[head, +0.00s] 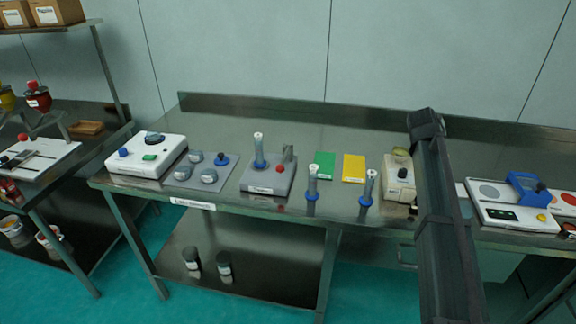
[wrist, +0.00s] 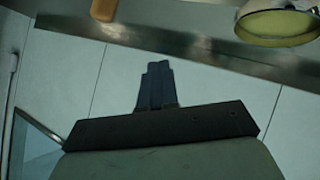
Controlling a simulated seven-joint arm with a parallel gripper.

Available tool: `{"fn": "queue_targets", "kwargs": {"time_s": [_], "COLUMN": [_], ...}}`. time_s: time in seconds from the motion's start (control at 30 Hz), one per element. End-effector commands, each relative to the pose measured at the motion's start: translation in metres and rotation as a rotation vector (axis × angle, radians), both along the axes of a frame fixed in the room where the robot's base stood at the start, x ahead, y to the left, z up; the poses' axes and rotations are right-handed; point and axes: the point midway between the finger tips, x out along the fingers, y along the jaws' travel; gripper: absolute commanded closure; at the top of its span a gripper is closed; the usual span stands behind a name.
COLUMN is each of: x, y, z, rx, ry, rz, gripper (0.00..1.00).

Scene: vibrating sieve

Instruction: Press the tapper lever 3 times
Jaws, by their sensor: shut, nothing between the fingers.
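My gripper (wrist: 157,72) is shut and empty in the wrist view, its dark fingers together in front of the pale wall. In the head view my dark arm crosses the right part of the bench, and the gripper cannot be made out. A cream machine (head: 398,178) with a round yellowish dish (head: 401,155) on top stands just left of my arm. A similar round dish (wrist: 283,25) shows at the upper right of the wrist view, apart from the fingers. No tapper lever can be identified with certainty; my arm may hide part of the machine's right side.
A grey block (head: 262,187) with a red knob and upright tube stands mid-bench. Blue-based tubes (head: 312,184) and green (head: 325,166) and yellow (head: 354,168) cards lie between it and the machine. A white panel (head: 510,215) with a blue handle is right of my arm.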

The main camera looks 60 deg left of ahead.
Motion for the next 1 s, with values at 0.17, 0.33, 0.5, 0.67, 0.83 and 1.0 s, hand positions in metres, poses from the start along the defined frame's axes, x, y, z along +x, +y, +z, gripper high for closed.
{"fn": "queue_targets", "kwargs": {"time_s": [0.17, 0.33, 0.5, 0.67, 0.83, 1.0], "x": [-0.057, -0.112, -0.17, -0.227, -0.289, -0.35], "y": [0.049, 0.089, 0.123, 0.153, 0.178, 0.198], "z": [0.008, 0.015, 0.023, 0.03, 0.037, 0.045], "rx": [-0.033, -0.066, -0.099, -0.131, -0.166, -0.201], "ry": [0.019, 0.038, 0.052, 0.064, 0.078, 0.087], "rz": [0.056, 0.104, 0.152, 0.197, 0.243, 0.288], "gripper": [1.0, 1.0, 1.0, 1.0, 1.0, 1.0]}}
